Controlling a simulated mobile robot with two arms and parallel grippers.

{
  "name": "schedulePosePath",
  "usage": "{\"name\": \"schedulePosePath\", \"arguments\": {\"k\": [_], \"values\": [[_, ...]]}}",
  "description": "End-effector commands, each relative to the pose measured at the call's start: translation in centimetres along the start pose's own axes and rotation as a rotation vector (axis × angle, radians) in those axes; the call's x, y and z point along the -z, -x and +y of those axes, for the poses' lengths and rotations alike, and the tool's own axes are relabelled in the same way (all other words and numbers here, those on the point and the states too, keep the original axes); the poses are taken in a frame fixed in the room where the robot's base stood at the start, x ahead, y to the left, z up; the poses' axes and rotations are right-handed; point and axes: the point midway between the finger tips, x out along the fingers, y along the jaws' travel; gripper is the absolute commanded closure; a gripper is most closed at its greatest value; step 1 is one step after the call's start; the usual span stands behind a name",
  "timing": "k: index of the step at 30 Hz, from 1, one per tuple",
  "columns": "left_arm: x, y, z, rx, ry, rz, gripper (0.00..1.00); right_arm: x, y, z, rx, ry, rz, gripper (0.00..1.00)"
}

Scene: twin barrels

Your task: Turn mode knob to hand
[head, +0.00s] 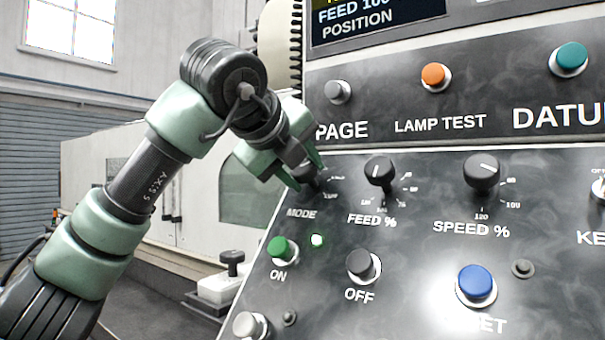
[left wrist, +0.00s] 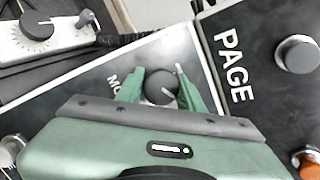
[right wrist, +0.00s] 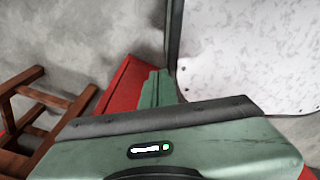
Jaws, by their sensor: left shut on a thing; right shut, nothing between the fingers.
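The mode knob (head: 309,178) is a black round knob above the word MODE on the dark control panel (head: 400,265). My left gripper (head: 305,176) is at the knob, its green fingers shut on it from either side. In the left wrist view the black mode knob (left wrist: 160,86) sits between the two fingertips of the left gripper (left wrist: 162,90). The fingers partly hide the knob and its scale in the head view, so I cannot read its setting. My right gripper (right wrist: 158,88) is shut and empty, away from the panel.
The feed knob (head: 380,172) and speed knob (head: 482,172) are to the right of the mode knob. Below are the green ON button (head: 282,249), black OFF button (head: 363,265) and blue button (head: 476,285). A wooden stool (right wrist: 35,105) stands near my right gripper.

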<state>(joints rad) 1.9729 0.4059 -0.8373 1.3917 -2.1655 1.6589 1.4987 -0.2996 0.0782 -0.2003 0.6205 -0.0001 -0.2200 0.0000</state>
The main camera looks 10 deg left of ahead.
Motion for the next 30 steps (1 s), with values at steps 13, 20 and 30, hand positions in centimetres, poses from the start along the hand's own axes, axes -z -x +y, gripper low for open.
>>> {"name": "schedulePosePath", "arguments": {"k": [13,20,30], "values": [[-0.1,0.1,-0.1,0.002,0.002,-0.003,0.42,-0.1,0.0,0.2,-0.002,0.000,-0.001,1.00],[-0.1,0.1,0.0,0.001,0.001,-0.002,0.42,-0.1,0.0,0.3,-0.003,0.000,-0.001,1.00],[0.0,3.8,0.0,0.006,0.001,-0.004,0.42,-0.2,-1.2,0.2,-0.003,0.000,-0.001,1.00]]}}
